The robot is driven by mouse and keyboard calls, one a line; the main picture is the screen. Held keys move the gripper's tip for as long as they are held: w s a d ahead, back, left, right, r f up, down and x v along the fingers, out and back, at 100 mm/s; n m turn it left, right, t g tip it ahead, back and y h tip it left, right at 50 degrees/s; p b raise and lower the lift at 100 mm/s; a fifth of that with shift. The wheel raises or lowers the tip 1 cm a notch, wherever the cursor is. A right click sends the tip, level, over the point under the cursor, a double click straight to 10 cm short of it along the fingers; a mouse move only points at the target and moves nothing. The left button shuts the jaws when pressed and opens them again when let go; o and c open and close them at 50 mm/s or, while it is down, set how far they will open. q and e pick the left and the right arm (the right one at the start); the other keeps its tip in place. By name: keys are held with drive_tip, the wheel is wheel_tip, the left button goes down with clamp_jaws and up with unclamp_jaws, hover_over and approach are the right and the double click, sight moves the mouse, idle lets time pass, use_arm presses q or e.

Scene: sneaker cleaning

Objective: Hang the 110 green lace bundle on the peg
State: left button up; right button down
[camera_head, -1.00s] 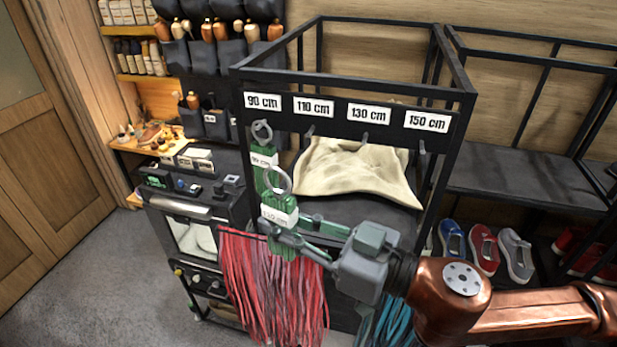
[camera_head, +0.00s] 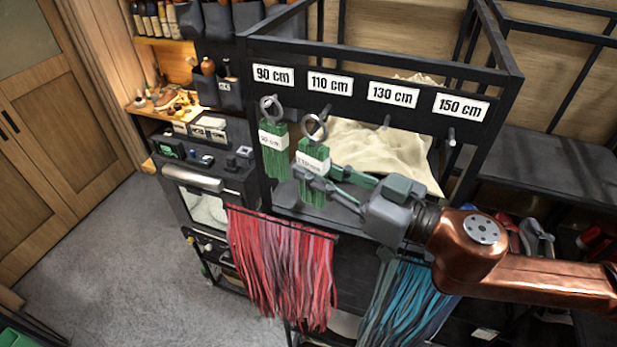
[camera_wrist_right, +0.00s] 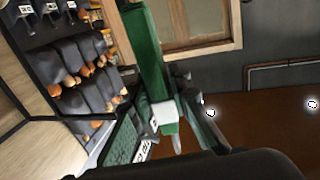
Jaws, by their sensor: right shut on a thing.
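The 110 green lace bundle (camera_head: 313,172) hangs upright with a white label and a grey ring (camera_head: 314,127) on top. In the right wrist view, green lace (camera_wrist_right: 146,45) shows between the fingers. My left gripper is not in view.
The 90 green bundle (camera_head: 275,160) hangs close on the left, under the "90 cm" sign. The 130 peg (camera_head: 386,121) and 150 peg (camera_head: 451,137) are bare. Red laces (camera_head: 283,265) and blue laces (camera_head: 415,300) hang below.

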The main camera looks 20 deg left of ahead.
drive_tip(key=shift+w+r, duration=0.1)
drive_tip(key=shift+w, duration=0.05)
drive_tip(key=shift+s+r, duration=0.1)
drive_tip(key=shift+s, duration=0.1)
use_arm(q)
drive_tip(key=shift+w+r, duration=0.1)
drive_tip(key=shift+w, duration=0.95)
use_arm(e)
drive_tip(key=w, duration=0.2)
drive_tip(key=w+f, duration=0.1)
drive_tip(key=w, duration=0.2)
drive_tip(key=shift+w+d+f, duration=0.1)
drive_tip(key=shift+d+f, duration=0.05)
drive_tip(key=shift+f, duration=0.05)
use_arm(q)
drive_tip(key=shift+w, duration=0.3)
use_arm(e)
drive_tip(key=c, duration=1.7)
unclamp_jaws()
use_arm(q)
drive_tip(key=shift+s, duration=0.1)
